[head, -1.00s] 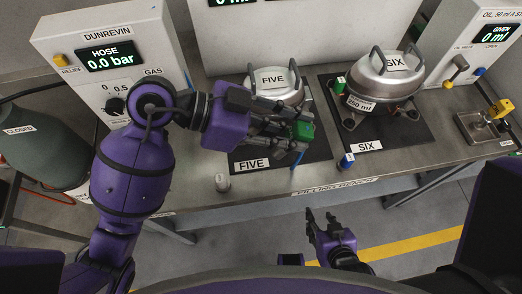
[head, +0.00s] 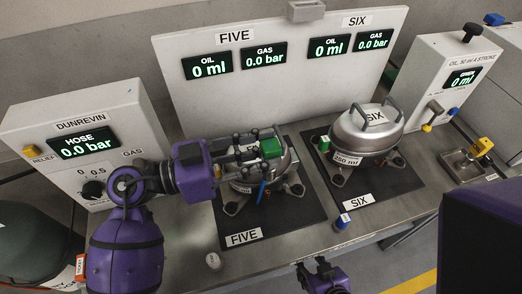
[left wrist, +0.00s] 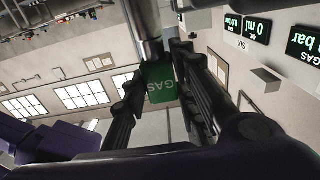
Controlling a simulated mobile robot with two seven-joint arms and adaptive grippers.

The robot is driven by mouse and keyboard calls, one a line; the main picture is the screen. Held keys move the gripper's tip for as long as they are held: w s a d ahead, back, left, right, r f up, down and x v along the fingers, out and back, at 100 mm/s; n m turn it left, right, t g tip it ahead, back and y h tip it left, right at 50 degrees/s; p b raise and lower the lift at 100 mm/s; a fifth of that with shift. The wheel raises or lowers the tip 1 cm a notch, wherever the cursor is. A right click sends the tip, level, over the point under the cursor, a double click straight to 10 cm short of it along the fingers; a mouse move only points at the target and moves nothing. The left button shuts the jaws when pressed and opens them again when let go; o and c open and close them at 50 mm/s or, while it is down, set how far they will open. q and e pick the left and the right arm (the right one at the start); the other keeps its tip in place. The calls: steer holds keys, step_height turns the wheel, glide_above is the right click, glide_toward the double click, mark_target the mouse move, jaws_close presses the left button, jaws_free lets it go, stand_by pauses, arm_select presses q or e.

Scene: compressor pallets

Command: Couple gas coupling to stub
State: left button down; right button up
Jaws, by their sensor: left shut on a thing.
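The green gas coupling (head: 270,148) is held in my left gripper (head: 258,150), in front of the lid of compressor FIVE (head: 243,187). In the left wrist view the coupling (left wrist: 162,84), marked GAS, sits between the fingers. A grey metal cylinder (left wrist: 148,28) meets or overlaps it in the picture; I cannot tell if they touch. A thin blue part (head: 262,191) shows below the gripper. The gas stub of FIVE is not clearly visible; the gripper covers much of that compressor. My right gripper (head: 312,264) is low, in front of the bench, empty with its fingers apart.
Compressor SIX (head: 367,137) stands on its dark pad to the right, with a green part (head: 324,143). A blue-topped cap (head: 342,220) and a pale cap (head: 213,261) stand along the front edge. The Dunrevin gas unit (head: 70,115) is at left, an oil pump unit (head: 440,85) at right.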

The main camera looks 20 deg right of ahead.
arm_select(q)
steer(key=shift+r, duration=0.25)
step_height(320, 180, down, 6)
steer(key=shift+b, duration=0.45)
arm_select(e)
steer(key=shift+s+f, duration=0.25)
steer(key=shift+f, duration=0.15)
steer(key=shift+w+r, duration=0.1)
steer(key=shift+w, duration=0.1)
steer(key=shift+w+r, duration=0.15)
arm_select(q)
steer(key=shift+p, duration=0.4)
arm_select(e)
steer(key=shift+w+r, duration=0.4)
steer(key=shift+r, duration=0.15)
steer(key=shift+w+r, duration=0.1)
steer(key=shift+r, duration=0.05)
arm_select(q)
steer(key=shift+p, duration=0.4)
arm_select(e)
steer(key=shift+w+r+t, duration=0.3)
steer(key=shift+w+r, duration=0.15)
steer(key=shift+r, duration=0.1)
